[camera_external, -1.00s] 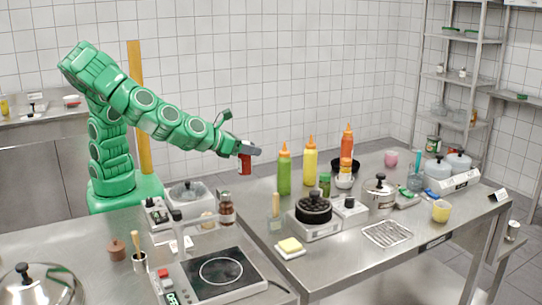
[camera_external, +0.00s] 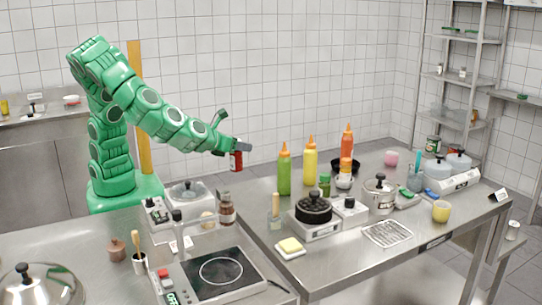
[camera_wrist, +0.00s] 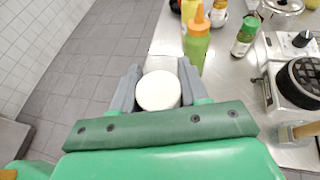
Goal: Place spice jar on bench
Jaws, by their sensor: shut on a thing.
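My gripper (camera_external: 238,150) is shut on the spice jar (camera_external: 236,161), a small red jar held in the air over the gap beside the left end of the right-hand steel bench (camera_external: 345,262). In the wrist view, the jar's round white lid (camera_wrist: 158,90) shows between the two grey fingers of my gripper (camera_wrist: 158,88). Its body is hidden under the lid there. The jar is left of the green squeeze bottle (camera_external: 284,172) and apart from the bench.
Yellow (camera_external: 310,160) and orange (camera_external: 347,145) bottles, a green-lidded jar (camera_external: 324,184) and a burner (camera_external: 314,212) stand on the bench. A sponge (camera_external: 290,246) lies at its front. A hotplate (camera_external: 220,272) is on the nearer counter. Bare steel shows near the bench's left end.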

